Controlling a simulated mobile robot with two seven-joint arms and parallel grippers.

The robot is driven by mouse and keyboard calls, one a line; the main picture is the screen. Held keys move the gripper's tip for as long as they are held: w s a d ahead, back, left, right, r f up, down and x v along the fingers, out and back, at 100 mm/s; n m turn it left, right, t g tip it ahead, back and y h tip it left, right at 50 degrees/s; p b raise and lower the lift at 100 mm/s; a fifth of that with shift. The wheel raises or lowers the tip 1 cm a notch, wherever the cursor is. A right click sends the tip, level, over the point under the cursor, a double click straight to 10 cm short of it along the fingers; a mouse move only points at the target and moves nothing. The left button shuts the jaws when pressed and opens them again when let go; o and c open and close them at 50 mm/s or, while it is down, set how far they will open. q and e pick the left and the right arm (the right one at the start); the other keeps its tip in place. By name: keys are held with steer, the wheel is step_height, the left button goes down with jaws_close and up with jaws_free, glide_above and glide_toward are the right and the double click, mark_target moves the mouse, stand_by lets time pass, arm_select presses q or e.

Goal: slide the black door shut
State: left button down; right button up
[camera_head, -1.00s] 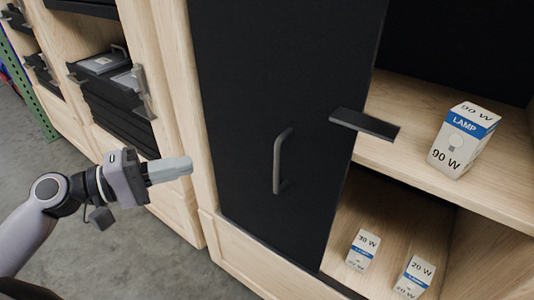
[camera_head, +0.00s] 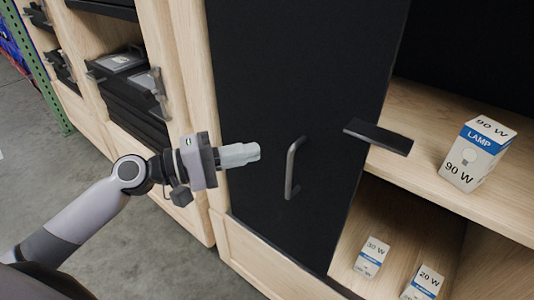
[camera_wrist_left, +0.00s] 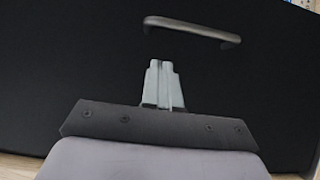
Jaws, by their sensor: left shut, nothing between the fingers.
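The black door (camera_head: 295,85) covers the left part of the wooden cabinet, and the shelves to its right are open to view. The door has a grey bar handle (camera_head: 291,168) and a flat black tab (camera_head: 378,136) at its right edge. My left gripper (camera_head: 255,152) is shut and empty, in front of the door and just left of the handle. In the left wrist view the shut fingers (camera_wrist_left: 163,84) point toward the door, and the handle (camera_wrist_left: 192,30) lies beyond their tips. I cannot tell whether the fingertips touch the door. My right gripper is not in view.
A 90 W lamp box (camera_head: 477,153) stands on the upper shelf (camera_head: 430,165). A 30 W box (camera_head: 371,257) and a 20 W box (camera_head: 424,283) stand below. Black totes (camera_head: 135,95) sit in the rack at left. Grey floor lies open at lower left.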

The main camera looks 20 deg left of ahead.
arm_select(q)
steer(key=d+p, duration=0.1)
steer(key=d, duration=0.3)
steer(key=shift+s+d+p, duration=0.1)
steer(key=shift+d+p, duration=0.15)
steer(key=shift+p, duration=0.1)
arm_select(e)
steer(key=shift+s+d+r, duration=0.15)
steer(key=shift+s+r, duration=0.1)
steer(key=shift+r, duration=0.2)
